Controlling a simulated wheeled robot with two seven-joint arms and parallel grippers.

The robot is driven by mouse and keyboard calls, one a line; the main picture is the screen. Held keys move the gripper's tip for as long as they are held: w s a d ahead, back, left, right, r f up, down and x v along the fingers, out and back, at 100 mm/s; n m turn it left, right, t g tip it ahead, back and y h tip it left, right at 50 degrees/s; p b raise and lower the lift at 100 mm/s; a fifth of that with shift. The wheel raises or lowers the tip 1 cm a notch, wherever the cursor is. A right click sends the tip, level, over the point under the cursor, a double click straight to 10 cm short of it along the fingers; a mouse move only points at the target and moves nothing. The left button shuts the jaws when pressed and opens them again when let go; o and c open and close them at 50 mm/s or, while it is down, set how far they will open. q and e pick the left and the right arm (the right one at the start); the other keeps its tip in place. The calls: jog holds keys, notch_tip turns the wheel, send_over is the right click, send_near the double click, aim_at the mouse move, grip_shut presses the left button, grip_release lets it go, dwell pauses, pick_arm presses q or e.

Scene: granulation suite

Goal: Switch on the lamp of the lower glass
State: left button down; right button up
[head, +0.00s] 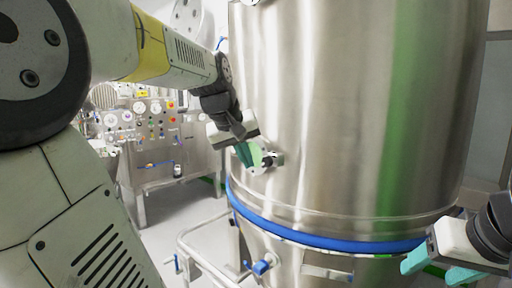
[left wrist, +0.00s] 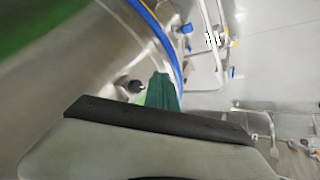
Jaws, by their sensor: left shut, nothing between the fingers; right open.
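The lower glass (head: 257,152) is a small round fitting on the side of the big steel vessel, just above its blue band. It is partly hidden by my left gripper. A small dark knob (head: 268,160) stands out beside it, and the knob also shows in the left wrist view (left wrist: 135,87). My left gripper (head: 246,156) has its green fingers shut and empty in front of the glass. In the left wrist view the fingertips (left wrist: 160,80) are just right of the knob; I cannot tell if they touch. My right gripper (head: 436,268) is open and empty at the lower right.
The steel vessel (head: 340,110) fills the middle, with a blue clamp band (head: 330,243) around it. A pipe rail with a blue-handled valve (head: 262,267) is below. A control panel (head: 150,120) with gauges stands behind at left. Bare floor shows between.

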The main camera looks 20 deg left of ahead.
pick_arm(q)
jog(key=w+a+r+n+y, duration=0.1)
jog(key=w+a+r+n, duration=0.1)
jog(key=w+a, duration=0.3)
jog(key=w+a+r+n+y, duration=0.1)
jog(key=w+a+r+n, duration=0.2)
jog(key=w+a, duration=0.3)
jog(key=a, duration=0.5)
jog(key=shift+r+n, duration=0.2)
jog(key=shift+n, duration=0.2)
jog(key=w+f, duration=0.8)
jog(key=w, duration=0.1)
jog(key=shift+w+d, duration=0.25)
jog(key=shift+d, duration=0.05)
jog(key=shift+w, duration=0.1)
